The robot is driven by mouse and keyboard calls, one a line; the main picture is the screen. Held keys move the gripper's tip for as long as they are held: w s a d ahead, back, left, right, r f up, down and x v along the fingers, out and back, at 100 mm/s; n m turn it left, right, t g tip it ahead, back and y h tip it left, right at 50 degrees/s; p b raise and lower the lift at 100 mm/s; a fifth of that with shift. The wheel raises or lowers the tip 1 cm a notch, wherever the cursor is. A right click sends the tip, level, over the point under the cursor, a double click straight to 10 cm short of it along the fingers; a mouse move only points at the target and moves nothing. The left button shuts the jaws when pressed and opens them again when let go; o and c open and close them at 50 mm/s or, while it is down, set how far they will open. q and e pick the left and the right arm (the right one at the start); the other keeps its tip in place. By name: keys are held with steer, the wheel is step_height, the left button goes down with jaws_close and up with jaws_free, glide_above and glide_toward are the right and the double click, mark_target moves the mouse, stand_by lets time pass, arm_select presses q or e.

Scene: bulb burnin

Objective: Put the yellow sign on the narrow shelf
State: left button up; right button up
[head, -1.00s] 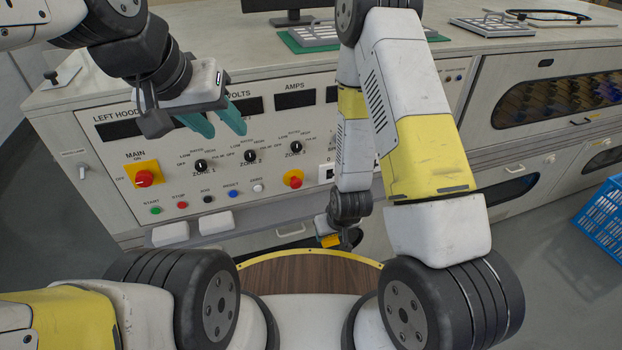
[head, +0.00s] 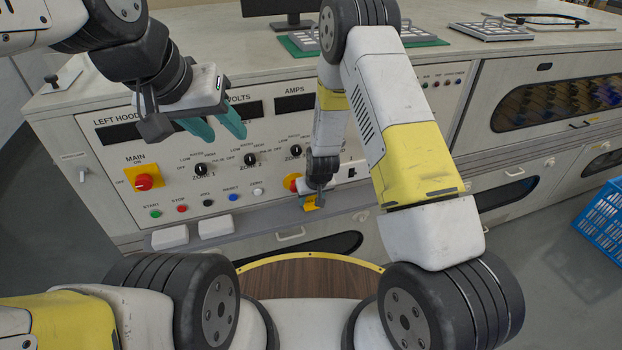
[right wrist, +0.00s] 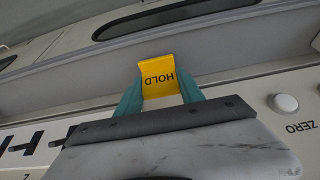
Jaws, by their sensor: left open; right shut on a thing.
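The yellow sign (head: 311,203), marked HOLD, is between the teal fingers of my right gripper (head: 317,193), which is shut on it. The right wrist view shows the sign (right wrist: 157,72) gripped from both sides. The narrow shelf (head: 262,221) is the grey ledge along the foot of the control panel. In the head view the sign overlaps the shelf near its right part; whether it touches the shelf I cannot tell. My left gripper (head: 226,136) is open and empty in front of the upper left of the panel.
Two white blocks (head: 216,224) occupy the shelf's left part. The panel (head: 130,130) has knobs, buttons and a red MAIN switch (head: 144,182). Another red knob (head: 293,183) is just left of my right gripper. A blue crate (head: 605,222) stands on the floor at right.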

steer(key=shift+f, duration=0.3)
steer(key=shift+f, duration=0.15)
steer(key=o, duration=1.4)
steer(key=shift+c, duration=0.2)
